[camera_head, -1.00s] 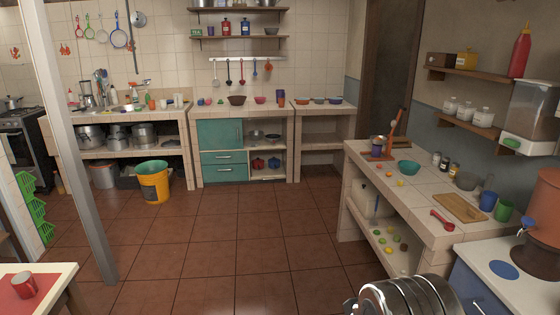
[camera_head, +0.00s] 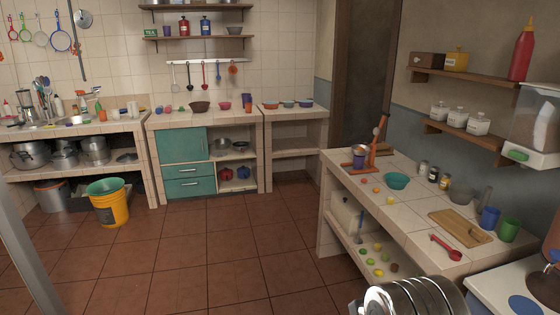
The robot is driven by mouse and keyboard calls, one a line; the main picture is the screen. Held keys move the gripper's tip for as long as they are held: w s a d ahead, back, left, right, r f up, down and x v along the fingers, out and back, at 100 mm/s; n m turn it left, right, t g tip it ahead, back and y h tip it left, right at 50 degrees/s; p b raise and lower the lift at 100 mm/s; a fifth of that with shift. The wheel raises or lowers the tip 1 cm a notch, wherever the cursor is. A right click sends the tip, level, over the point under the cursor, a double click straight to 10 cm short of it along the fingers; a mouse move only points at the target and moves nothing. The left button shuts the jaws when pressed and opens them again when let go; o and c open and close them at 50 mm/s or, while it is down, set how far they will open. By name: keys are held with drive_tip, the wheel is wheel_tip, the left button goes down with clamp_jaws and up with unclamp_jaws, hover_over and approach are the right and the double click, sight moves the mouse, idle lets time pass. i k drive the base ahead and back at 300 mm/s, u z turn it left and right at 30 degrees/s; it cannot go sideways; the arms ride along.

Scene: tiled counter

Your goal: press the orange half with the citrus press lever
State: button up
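The citrus press (camera_head: 382,135) stands at the far end of the tiled counter on the right. Its orange-brown lever is raised and tilted up to the right. I cannot make out whether fruit sits in the press. My gripper is not in view; a ribbed metal part at the bottom edge seems to be mine.
The tiled counter (camera_head: 405,214) also holds a teal bowl (camera_head: 396,181), jars, a cutting board (camera_head: 459,227), a red spoon (camera_head: 445,248), and blue and green cups. Fruit lies on its lower shelf. The brown floor (camera_head: 230,255) left of it is clear. A yellow bucket (camera_head: 110,208) stands far left.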

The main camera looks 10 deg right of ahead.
sight(377, 131)
drive_tip(key=z, duration=0.3)
drive_tip(key=i, duration=3)
drive_tip(key=z, duration=0.15)
